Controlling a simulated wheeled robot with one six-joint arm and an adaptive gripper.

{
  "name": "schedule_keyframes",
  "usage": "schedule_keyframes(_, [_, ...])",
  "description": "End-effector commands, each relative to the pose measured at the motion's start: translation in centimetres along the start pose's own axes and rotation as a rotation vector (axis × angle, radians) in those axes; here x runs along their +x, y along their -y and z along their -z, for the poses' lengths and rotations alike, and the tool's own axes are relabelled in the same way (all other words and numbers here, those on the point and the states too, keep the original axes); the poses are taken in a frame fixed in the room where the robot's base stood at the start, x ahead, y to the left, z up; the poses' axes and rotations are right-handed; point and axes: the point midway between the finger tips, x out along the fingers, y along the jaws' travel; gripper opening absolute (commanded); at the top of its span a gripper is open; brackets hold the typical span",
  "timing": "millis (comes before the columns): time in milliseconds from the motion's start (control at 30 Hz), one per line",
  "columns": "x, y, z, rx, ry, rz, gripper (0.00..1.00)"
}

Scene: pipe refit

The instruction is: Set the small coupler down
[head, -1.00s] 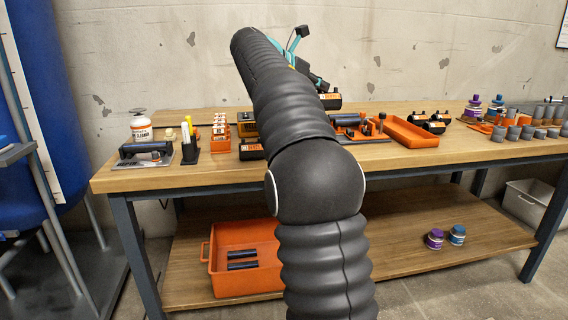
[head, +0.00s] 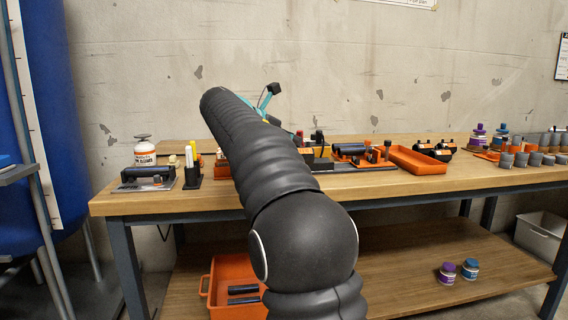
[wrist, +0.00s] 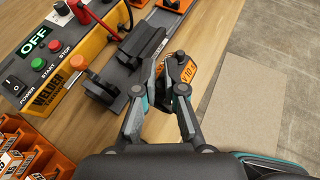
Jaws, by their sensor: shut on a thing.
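The small coupler (wrist: 181,70), dark with an orange label, is between the fingers of my gripper (wrist: 170,86) in the wrist view. The gripper is shut on it. It is held over the bench's front edge, to the right of the welder's dark clamp (wrist: 128,72). I cannot tell its exact height or whether it touches anything. In the head view my arm hides the coupler and the fingertips.
The yellow welder (wrist: 58,80) is left in the wrist view, with orange boxes (wrist: 18,150) below it. On the bench (head: 120,205), a cleaner bottle (head: 145,152) stands left and an orange tray (head: 418,160) right. Bare wood lies along the front edge.

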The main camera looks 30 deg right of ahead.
Motion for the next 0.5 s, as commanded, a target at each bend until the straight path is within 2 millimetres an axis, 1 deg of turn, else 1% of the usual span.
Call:
schedule_keyframes(33, [-0.1,-0.8,0.7,-0.002,0.0,-0.002,0.0])
schedule_keyframes(200, [-0.4,-1.8,1.5,0.001,0.001,-0.001,0.0])
schedule_keyframes(367, [0.1,-1.9,2.6,0.0,0.0,0.0,0.0])
schedule_keyframes(500, [1.0,-1.8,4.4,-0.001,0.0,0.001,0.0])
